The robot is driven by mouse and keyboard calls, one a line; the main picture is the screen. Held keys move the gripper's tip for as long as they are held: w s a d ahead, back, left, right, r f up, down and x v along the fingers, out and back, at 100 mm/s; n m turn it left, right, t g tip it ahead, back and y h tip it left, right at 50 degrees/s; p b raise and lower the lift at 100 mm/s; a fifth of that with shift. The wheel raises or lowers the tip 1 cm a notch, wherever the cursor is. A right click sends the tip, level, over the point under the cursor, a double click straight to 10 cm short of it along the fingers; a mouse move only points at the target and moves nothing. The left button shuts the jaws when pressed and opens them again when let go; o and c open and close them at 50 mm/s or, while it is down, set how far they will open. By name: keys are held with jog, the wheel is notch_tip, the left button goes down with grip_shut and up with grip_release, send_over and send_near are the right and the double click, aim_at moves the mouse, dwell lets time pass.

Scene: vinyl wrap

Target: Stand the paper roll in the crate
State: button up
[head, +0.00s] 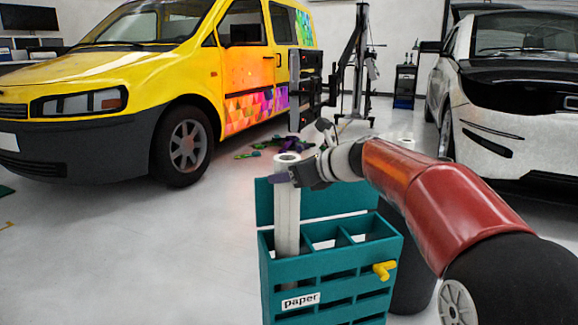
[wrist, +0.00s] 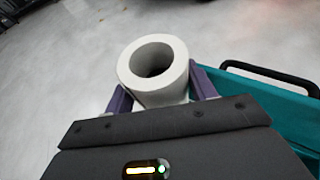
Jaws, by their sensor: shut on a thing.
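The white paper roll (head: 287,215) stands upright at the left compartment of the teal crate (head: 328,277), which carries a "paper" label. Its lower part is hidden behind the crate's slatted front, so I cannot tell whether it touches the bottom. My gripper (head: 291,172) is shut on the roll near its top end. In the wrist view the roll's hollow end (wrist: 155,70) sits between the two purple fingers of my gripper (wrist: 160,92). Part of the teal crate (wrist: 272,112) shows at the right there.
The crate's middle and right compartments look empty. A yellow knob (head: 384,270) sticks out of its front. A dark bin (head: 408,262) stands right behind the crate.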

aim_at(297, 230)
notch_tip(297, 230, down, 15)
dwell(0.8)
jog(key=o, duration=1.6)
jog(key=shift+c, duration=0.2)
